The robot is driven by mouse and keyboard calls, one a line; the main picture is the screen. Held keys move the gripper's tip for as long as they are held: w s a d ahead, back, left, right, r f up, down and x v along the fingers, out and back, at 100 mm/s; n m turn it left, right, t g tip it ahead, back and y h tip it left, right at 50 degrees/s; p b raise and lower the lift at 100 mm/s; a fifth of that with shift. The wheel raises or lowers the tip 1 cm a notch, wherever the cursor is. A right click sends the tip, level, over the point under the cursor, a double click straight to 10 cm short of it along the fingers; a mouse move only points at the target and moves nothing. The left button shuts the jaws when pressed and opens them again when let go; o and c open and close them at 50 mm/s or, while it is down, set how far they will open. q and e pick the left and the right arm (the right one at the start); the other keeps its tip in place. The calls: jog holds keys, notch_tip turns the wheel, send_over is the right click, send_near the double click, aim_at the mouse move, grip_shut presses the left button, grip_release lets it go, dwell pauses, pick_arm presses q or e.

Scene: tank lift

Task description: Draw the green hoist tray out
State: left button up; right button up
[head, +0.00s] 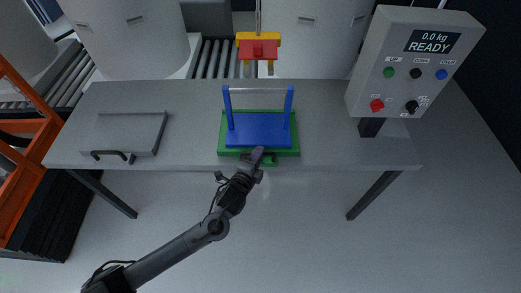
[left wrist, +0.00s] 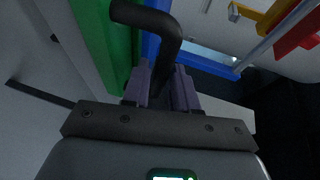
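The green hoist tray (head: 223,134) lies flat on the grey table, near its front edge. A blue frame (head: 259,128) with two posts and a pale top bar stands in it. My left gripper (head: 258,155) is at the tray's front edge, coming from below left. In the left wrist view its two fingers (left wrist: 163,88) lie close on both sides of a black bent handle (left wrist: 150,22), with no clear gap. The green tray wall (left wrist: 92,40) and the blue frame (left wrist: 151,48) show beyond. The handle's far part is hidden. My right gripper is not seen.
A yellow and red hoist hook block (head: 259,48) hangs behind the tray. A grey control box (head: 412,60) reading 0.0 kg READY stands right. A grey flat lid with a black handle (head: 125,134) lies left. The floor before the table (head: 300,230) is clear.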

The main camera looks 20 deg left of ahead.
pick_arm(q)
jog(key=s+r+p, duration=0.1)
jog(key=s, duration=0.7)
jog(key=shift+r+p, duration=0.25)
jog(key=shift+p, duration=0.1)
jog(key=s+a+f+n+g, duration=0.1)
jog(key=s+a+n+g, duration=0.1)
jog(key=s+n+g, duration=0.8)
jog(key=s+a+f+n+g, duration=0.15)
jog(key=s+n, duration=0.45)
jog(key=s, duration=0.9)
notch_tip(320, 180, up, 38)
jog(key=p, duration=3.8)
jog(key=shift+g, duration=0.35)
